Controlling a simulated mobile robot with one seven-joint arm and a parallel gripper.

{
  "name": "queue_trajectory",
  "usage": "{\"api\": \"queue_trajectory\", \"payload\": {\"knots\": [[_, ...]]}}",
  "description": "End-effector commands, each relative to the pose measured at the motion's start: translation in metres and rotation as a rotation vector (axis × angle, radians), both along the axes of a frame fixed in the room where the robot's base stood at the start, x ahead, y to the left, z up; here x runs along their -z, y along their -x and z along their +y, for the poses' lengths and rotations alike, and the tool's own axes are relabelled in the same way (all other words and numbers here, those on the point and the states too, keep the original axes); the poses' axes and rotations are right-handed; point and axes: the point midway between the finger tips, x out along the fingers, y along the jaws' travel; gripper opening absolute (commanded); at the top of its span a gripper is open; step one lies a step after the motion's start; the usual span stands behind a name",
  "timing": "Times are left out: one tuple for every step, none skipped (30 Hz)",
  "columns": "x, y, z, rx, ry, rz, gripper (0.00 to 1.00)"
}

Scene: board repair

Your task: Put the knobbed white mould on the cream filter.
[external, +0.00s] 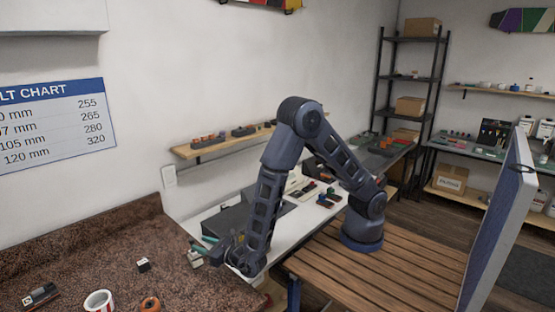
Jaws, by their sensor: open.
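My gripper (205,252) is at the end of my lowered arm, over the right edge of the brown speckled counter. It is small and partly hidden by the wrist, and its jaws are open. A small pale, cream-looking piece (194,260) shows right at the fingertips; I cannot tell whether it touches them. A small white block with dark sides (143,264) lies on the counter to the left of the gripper, apart from it. At this size I cannot make out a knob, so I cannot tell for sure which piece is the mould or the filter.
On the counter (90,262), a white and red ring (99,301), an orange ring (150,304) and a dark device (40,296) lie near the front. A raised back edge runs along the wall. A white bench (222,222) with dark items stands behind my arm.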

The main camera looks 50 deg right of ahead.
Motion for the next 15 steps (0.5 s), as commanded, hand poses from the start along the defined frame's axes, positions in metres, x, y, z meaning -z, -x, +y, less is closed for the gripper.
{"api": "queue_trajectory", "payload": {"knots": [[0.000, 0.009, -0.002, -0.002, 0.000, 0.001, 0.41], [0.000, 0.014, -0.004, -0.002, 0.000, 0.001, 0.41], [0.000, 0.020, -0.006, -0.002, 0.000, 0.001, 0.41], [0.000, 0.023, -0.007, -0.002, 0.001, 0.001, 0.41], [0.000, 0.027, -0.008, -0.001, 0.000, 0.000, 0.41], [0.000, 0.031, -0.009, -0.001, 0.000, 0.001, 0.41], [0.000, 0.033, -0.010, -0.001, 0.000, 0.001, 0.41], [0.000, 0.035, -0.011, -0.001, 0.000, 0.000, 0.41], [0.000, 0.038, -0.012, -0.001, 0.000, 0.000, 0.41], [0.000, 0.039, -0.012, -0.001, 0.000, 0.000, 0.41], [0.000, 0.040, -0.013, -0.001, 0.000, 0.000, 0.41], [0.000, 0.041, -0.013, 0.000, 0.000, 0.000, 0.41], [0.000, 0.042, -0.013, 0.000, 0.000, 0.000, 0.41], [0.000, 0.042, -0.014, 0.000, 0.000, 0.000, 0.41], [0.000, 0.042, -0.014, 0.000, 0.000, 0.000, 0.41]]}}
